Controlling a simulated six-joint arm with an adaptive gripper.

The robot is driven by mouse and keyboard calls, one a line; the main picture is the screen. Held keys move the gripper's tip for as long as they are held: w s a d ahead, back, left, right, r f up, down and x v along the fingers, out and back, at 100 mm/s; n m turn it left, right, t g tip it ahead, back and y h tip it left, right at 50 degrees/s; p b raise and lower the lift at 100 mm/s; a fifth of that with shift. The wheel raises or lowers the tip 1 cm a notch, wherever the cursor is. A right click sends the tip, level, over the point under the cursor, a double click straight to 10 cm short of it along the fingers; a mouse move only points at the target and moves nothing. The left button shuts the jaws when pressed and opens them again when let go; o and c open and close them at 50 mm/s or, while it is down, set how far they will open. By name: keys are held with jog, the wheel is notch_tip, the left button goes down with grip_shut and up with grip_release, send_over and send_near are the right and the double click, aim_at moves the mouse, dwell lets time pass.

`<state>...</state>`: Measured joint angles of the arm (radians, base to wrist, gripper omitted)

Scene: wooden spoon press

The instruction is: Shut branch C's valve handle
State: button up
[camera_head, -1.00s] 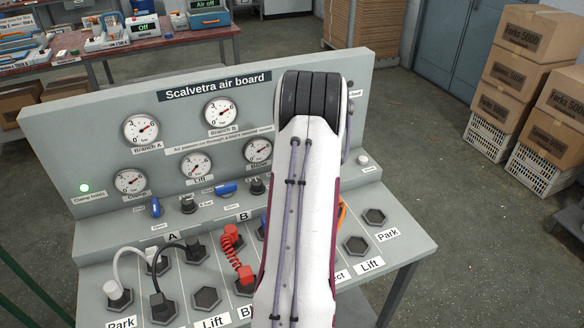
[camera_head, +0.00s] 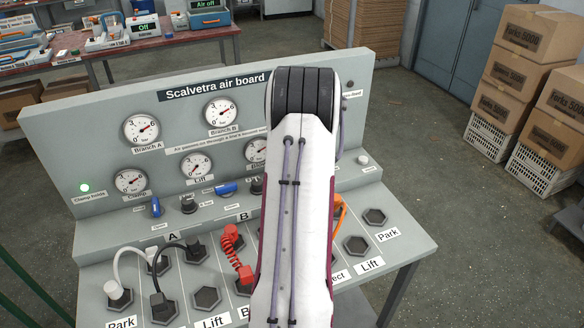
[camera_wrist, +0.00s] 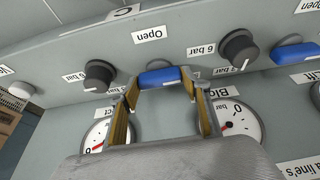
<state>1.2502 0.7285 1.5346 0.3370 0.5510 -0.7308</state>
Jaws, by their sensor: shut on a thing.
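In the wrist view, which looks at the board upside down, a blue valve handle (camera_wrist: 160,76) lies crosswise beside an "Open" label, under the letter C. My gripper (camera_wrist: 160,87) has a finger at each end of this handle and is shut on it. In the head view my arm hides branch C's handle and my gripper. The other blue handles, one near A (camera_head: 155,207) and one near B (camera_head: 226,188), show there. The handle near A points toward the front and the one near B lies crosswise.
Black knobs (camera_wrist: 99,75) and (camera_wrist: 238,48) flank the handle, each by a "6 bar" label. Another blue handle (camera_wrist: 295,52) is at the right of the wrist view. A red coiled hose (camera_head: 232,243) and an orange hose (camera_head: 338,214) stand on the lower deck. A green lamp (camera_head: 84,187) is lit.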

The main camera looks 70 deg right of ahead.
dwell(0.4)
jog(key=o, duration=1.1)
jog(key=v, duration=1.2)
jog(key=shift+a+m, duration=0.1)
jog(key=shift+m, duration=0.3)
